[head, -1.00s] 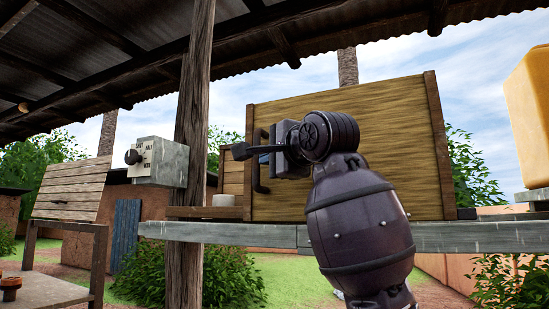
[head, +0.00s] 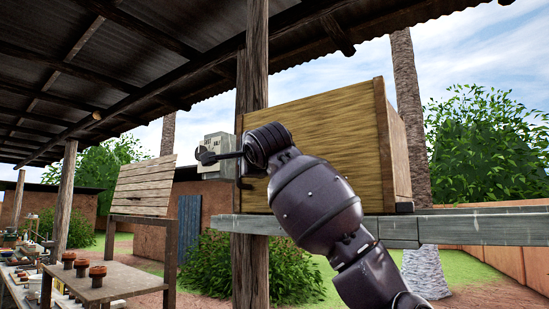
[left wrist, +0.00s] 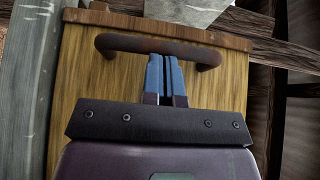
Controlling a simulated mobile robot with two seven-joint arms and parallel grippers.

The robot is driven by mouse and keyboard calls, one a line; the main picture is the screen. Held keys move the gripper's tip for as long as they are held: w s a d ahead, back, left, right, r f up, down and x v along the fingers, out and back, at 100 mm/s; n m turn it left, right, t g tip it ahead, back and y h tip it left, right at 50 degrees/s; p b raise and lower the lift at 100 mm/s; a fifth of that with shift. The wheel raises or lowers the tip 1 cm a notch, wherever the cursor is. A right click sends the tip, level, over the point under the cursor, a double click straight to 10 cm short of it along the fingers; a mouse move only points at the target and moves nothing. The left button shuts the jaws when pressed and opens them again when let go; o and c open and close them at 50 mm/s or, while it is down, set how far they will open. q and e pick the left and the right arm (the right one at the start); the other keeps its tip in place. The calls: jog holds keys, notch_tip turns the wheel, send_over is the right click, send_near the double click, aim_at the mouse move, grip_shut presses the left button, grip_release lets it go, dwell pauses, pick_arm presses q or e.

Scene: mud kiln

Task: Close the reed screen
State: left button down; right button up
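The reed screen (head: 312,140) is a wide, straw-coloured panel on the front of a wooden cabinet standing on a ledge. Its dark curved handle (head: 241,182) is at the left edge, and the handle also shows in the left wrist view (left wrist: 120,43). My left gripper (left wrist: 167,60) has its blue fingers close together, with their tips overlapping the lower edge of the handle bar. The fingers do not appear to straddle the bar. In the head view my arm covers the fingers and the screen's lower left. The cabinet's left end is hidden. My right gripper is not visible.
A grey ledge (head: 480,228) runs under the cabinet. A low table (head: 105,284) with clay pots stands at the lower left.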

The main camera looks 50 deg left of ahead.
aim_at(237, 179)
pick_arm(q)
jog(key=a, duration=0.1)
jog(key=s+a, duration=0.1)
jog(key=a, duration=0.1)
jog(key=shift+a, duration=0.3)
jog(key=shift+a+r, duration=0.1)
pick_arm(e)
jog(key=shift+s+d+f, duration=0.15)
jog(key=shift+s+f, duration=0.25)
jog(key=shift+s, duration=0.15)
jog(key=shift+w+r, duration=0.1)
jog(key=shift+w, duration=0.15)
pick_arm(q)
jog(key=shift+w+d, duration=0.15)
jog(key=shift+d, duration=0.05)
jog(key=w+b+v, duration=0.2)
jog(key=v, duration=1)
jog(key=shift+d, duration=0.7)
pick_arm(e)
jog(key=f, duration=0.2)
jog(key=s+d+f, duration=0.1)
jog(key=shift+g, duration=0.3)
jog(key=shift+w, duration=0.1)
